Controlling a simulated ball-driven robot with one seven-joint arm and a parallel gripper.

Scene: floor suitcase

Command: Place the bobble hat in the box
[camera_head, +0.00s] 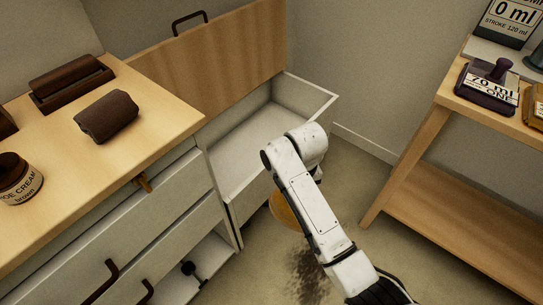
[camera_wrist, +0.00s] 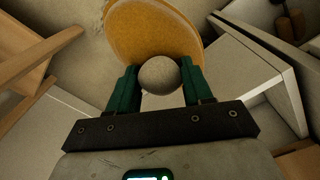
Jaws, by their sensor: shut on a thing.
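The bobble hat has an orange body and a round grey bobble. In the wrist view, my gripper (camera_wrist: 158,77) is shut on the bobble of the bobble hat (camera_wrist: 150,32), with a green finger on each side. In the head view, part of the orange hat (camera_head: 284,209) shows below my white arm, which hides the fingers. The box (camera_head: 305,95) is white inside, with its wooden lid raised at the back. It looks empty where I can see in. The hat is outside the box, in front of its right end.
A wooden shelf table (camera_head: 425,125) with stamps (camera_head: 488,84) stands at right. Floor shows between them, with a dark patch (camera_head: 308,275).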

